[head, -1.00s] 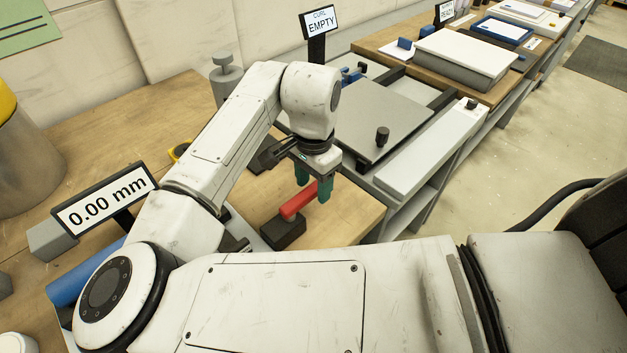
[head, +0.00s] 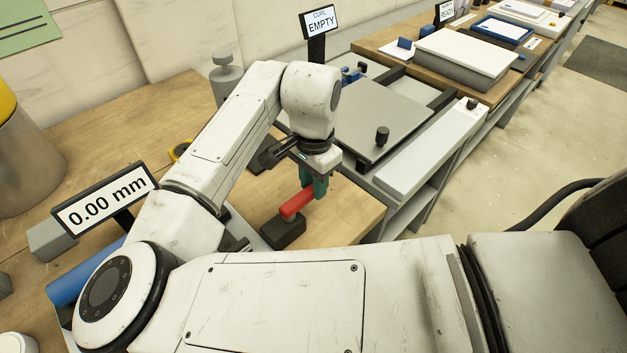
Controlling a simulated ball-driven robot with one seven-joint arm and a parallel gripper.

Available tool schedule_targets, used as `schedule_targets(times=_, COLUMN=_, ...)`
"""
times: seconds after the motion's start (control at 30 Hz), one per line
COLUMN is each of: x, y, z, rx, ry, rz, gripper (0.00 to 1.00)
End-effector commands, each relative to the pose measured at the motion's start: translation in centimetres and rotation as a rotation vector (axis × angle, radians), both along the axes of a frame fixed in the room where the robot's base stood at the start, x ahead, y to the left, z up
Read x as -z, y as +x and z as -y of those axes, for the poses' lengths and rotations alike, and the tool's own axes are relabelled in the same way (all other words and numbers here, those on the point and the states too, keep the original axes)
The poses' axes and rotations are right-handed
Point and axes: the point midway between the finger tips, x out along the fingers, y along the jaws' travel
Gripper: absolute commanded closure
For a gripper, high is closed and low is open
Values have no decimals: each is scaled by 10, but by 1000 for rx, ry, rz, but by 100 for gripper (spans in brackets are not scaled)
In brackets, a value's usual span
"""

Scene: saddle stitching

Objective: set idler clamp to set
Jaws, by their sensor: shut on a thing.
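A red lever (head: 296,204), which looks like the idler clamp's handle, sits on a dark block (head: 283,232) on the wooden bench. It slants up to the right from the block. My gripper (head: 314,190) has green fingers and points down at the lever's upper right end. The fingers are shut on the red lever there. The far finger is partly hidden behind the near one and the lever. My arm hides part of the bench to the left of the block.
A sign reading "0.00 mm" (head: 104,203) stands at the left. The bench (head: 345,215) is bare right of the block.

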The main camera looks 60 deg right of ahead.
Motion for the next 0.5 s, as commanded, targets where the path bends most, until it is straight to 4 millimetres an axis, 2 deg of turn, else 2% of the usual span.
schedule_targets(times=0.27, x=0, y=-4, z=-2, rx=67, ry=0, rz=0, gripper=100)
schedule_targets(times=0.5, x=0, y=-15, z=-6, rx=234, ry=-1, rz=1, gripper=100)
